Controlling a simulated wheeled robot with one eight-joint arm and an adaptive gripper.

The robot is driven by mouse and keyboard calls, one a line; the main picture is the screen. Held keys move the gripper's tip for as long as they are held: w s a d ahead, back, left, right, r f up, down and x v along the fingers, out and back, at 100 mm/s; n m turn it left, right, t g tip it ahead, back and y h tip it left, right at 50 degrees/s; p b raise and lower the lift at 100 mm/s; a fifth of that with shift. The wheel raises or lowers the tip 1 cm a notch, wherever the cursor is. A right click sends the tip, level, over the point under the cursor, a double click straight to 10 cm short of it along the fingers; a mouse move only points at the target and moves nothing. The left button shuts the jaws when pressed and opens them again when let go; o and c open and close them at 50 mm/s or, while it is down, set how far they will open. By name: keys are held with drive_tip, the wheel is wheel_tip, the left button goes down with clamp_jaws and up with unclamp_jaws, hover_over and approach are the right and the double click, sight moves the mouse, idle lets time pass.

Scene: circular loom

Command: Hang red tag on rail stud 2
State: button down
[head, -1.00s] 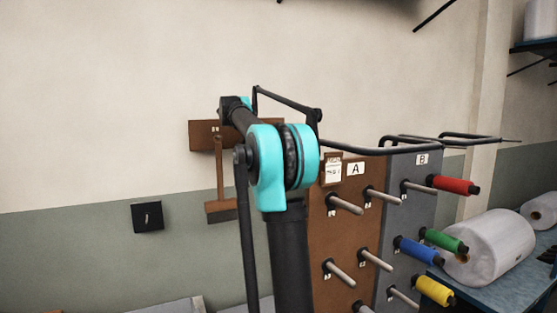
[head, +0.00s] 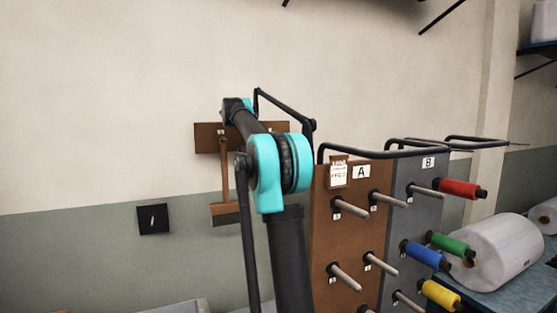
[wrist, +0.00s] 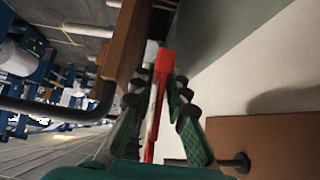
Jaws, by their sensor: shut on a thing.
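In the wrist view the red tag (wrist: 162,68) is held between the two green-and-black fingers of my gripper (wrist: 163,95), its red end sticking out past the fingertips. A pale strip shows along it. A brown board (wrist: 265,135) with one dark stud (wrist: 238,162) lies to the lower right, apart from the tag. In the head view a brown wall rail (head: 207,137) shows partly behind my arm, with a brown-handled brush (head: 226,213) hanging below it. No stud number is readable. My gripper and the tag are hidden in the head view.
Brown panel A (head: 335,230) and grey panel B (head: 403,225), with pegs and coloured spools, stand right of my arm. A black bar (head: 385,154) juts above them. A black wall plate (head: 153,219) is at left.

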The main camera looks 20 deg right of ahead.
drive_tip(key=shift+w, duration=1.2)
idle(0.5)
drive_tip(key=shift+w, duration=0.15)
drive_tip(key=shift+f, duration=0.2)
drive_tip(key=c, duration=1.4)
unclamp_jaws()
drive_tip(key=shift+a, duration=0.15)
drive_tip(key=shift+s+a+r, duration=0.35)
drive_tip(key=shift+a+r, duration=0.45)
drive_tip(key=shift+r, duration=0.05)
drive_tip(key=shift+s+a+r, duration=0.4)
drive_tip(key=shift+a+r, duration=0.35)
drive_tip(key=shift+r, duration=0.05)
drive_tip(key=shift+s+a+r, duration=0.35)
drive_tip(key=shift+a+r, duration=0.45)
drive_tip(key=shift+r, duration=0.05)
